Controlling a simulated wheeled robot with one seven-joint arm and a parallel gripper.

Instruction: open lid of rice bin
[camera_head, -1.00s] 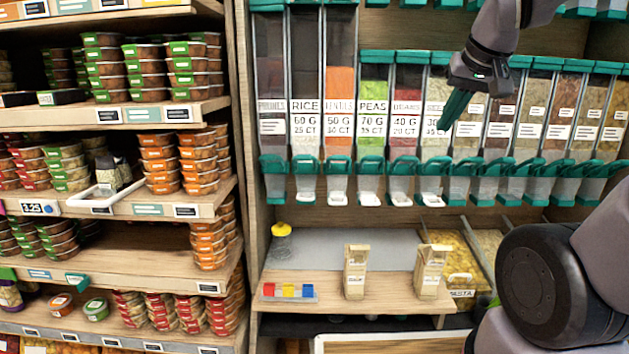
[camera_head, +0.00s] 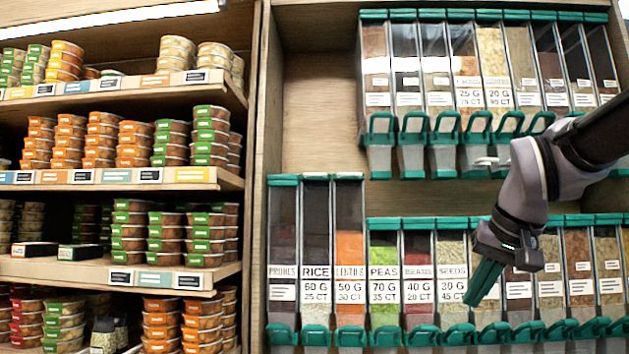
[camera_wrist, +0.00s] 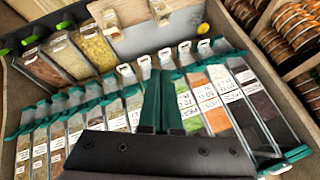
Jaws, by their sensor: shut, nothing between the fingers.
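The rice bin (camera_head: 316,255) is a tall clear dispenser labelled RICE in the head view. It stands between the prunes bin (camera_head: 284,240) and the lentils bin (camera_head: 349,250). Its teal lid (camera_head: 316,177) is on top and looks closed. My gripper (camera_head: 470,303) has teal fingers and is shut and empty. It points down and to the left in front of the seeds bin (camera_head: 451,260), to the right of the rice bin and lower than its lid. My gripper also shows in the wrist view (camera_wrist: 160,75), with its fingers close together.
An upper row of dispensers (camera_head: 450,70) hangs above at the right, with teal spouts. Bare wooden back panel (camera_head: 320,110) shows above the rice bin. A wooden divider (camera_head: 256,150) separates the bins from shelves of stacked tubs (camera_head: 130,240) at the left.

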